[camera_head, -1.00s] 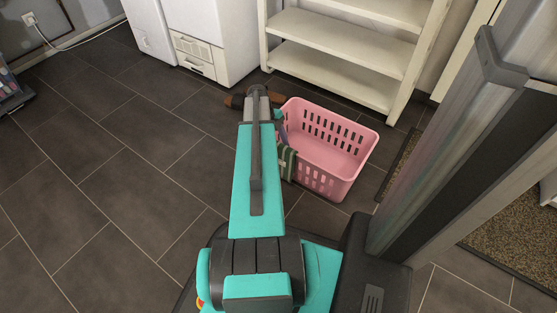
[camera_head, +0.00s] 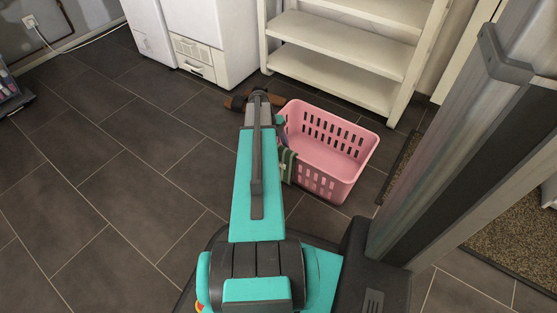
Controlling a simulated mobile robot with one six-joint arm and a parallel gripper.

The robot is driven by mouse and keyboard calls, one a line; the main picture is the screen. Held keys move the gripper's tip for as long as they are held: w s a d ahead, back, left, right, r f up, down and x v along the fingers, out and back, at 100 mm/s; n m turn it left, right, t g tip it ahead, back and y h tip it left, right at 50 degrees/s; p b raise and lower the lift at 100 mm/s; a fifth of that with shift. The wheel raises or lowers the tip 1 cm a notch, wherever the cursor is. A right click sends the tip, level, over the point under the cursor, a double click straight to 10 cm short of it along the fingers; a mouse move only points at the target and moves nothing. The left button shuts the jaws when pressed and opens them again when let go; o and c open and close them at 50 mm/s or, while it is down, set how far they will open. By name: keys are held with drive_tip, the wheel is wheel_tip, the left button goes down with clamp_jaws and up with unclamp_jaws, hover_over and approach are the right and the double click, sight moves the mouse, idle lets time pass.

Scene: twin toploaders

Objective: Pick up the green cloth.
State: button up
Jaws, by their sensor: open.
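A green cloth (camera_head: 288,166) with pale stripes shows in the head view, at the left outer side of a pink laundry basket (camera_head: 343,171). Its left part is hidden behind my arm, so I cannot tell whether it hangs from the rim or rests on the floor. My arm reaches forward from the bottom of the view, just left of the cloth. My gripper is not visible; the arm covers the area beside the cloth.
The basket stands on dark floor tiles and looks empty. A white shelf unit (camera_head: 343,47) stands behind it, and white appliances (camera_head: 205,42) stand at the back left. A brown item (camera_head: 237,103) shows by the arm's far end.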

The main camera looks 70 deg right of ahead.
drive_tip(key=shift+f, duration=0.25)
idle(0.3)
clamp_jaws()
